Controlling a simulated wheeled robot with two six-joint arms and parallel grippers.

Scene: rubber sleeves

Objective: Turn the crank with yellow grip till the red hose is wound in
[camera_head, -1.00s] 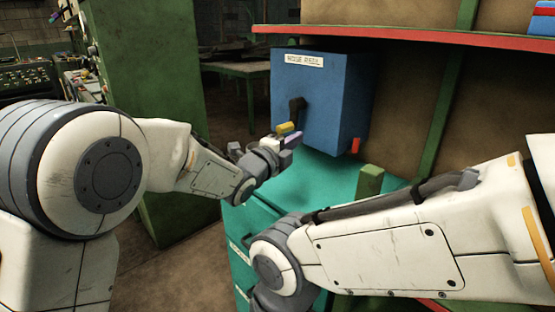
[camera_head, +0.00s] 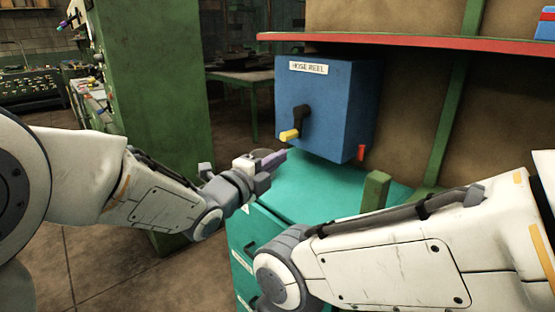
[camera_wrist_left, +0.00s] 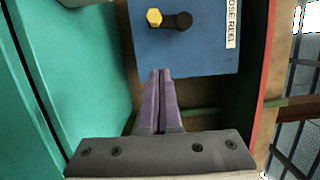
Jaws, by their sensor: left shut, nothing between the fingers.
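The blue hose reel box (camera_head: 345,100) hangs under a red-edged shelf and has a white label. On its front is a dark crank (camera_head: 301,117) whose yellow grip (camera_head: 290,134) points down and to the left. A short red hose end (camera_head: 361,152) shows at the box's lower right. My left gripper (camera_head: 283,156) is shut and empty, below the grip and apart from it. In the left wrist view its purple fingers (camera_wrist_left: 160,75) are together, with the yellow grip (camera_wrist_left: 154,17) beyond their tips. My right arm is at the right, but its gripper is out of view.
A teal drawer cabinet (camera_head: 330,190) stands below the box. A green post (camera_head: 376,190) rises near its right side. A tall green cabinet (camera_head: 160,110) is at the left. The red shelf edge (camera_head: 420,40) runs above the box.

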